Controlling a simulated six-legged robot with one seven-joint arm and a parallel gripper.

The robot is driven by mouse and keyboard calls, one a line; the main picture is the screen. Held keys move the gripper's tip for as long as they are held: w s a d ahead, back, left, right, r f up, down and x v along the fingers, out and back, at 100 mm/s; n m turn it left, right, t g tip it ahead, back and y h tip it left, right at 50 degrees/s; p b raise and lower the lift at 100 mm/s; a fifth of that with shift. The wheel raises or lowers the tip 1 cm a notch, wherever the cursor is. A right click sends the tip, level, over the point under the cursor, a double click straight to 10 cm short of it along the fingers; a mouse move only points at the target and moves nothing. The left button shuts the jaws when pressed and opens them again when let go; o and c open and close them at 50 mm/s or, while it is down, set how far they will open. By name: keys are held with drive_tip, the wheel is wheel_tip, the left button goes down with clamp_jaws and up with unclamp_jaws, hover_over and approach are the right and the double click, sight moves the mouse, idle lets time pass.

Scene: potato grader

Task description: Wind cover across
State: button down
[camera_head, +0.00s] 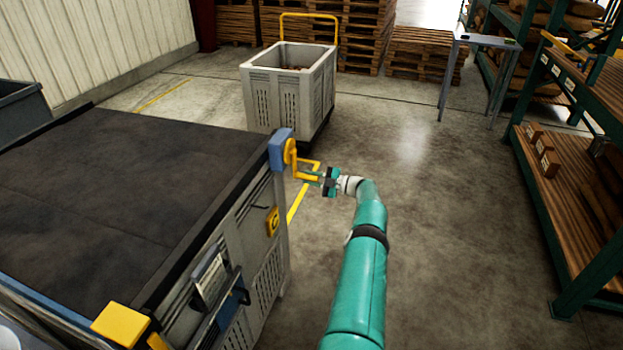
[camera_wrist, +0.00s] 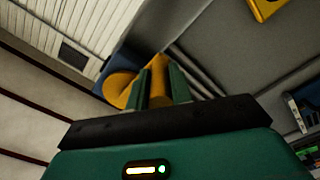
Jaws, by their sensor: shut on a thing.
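The dark cover (camera_head: 120,170) lies flat over the top of the large grey bin at the left in the head view. A blue housing with a yellow crank (camera_head: 303,166) sits at the bin's far right corner. My gripper (camera_head: 326,181) is at the crank's outer end, right of the housing. In the wrist view my gripper's two green fingers (camera_wrist: 166,88) are shut on the yellow crank handle (camera_wrist: 159,80). The blue housing (camera_wrist: 122,65) shows behind it. The part of the handle between the fingers is partly hidden.
A yellow block (camera_head: 120,324) sits at the bin's near corner. A grey crate (camera_head: 290,90) with a yellow push bar stands beyond. A small table (camera_head: 487,42) and green shelving (camera_head: 560,190) stand at the right. The concrete floor between is clear.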

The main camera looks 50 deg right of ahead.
drive_tip(key=shift+r, duration=0.25)
drive_tip(key=c, duration=1.3)
unclamp_jaws()
drive_tip(key=shift+c, duration=0.2)
drive_tip(key=shift+o, duration=0.4)
drive_tip(key=shift+f, duration=0.1)
drive_tip(key=shift+a, duration=0.1)
drive_tip(key=shift+s, duration=0.1)
drive_tip(key=v, duration=1.3)
drive_tip(key=shift+s+d, duration=0.2)
drive_tip(key=shift+s, duration=0.05)
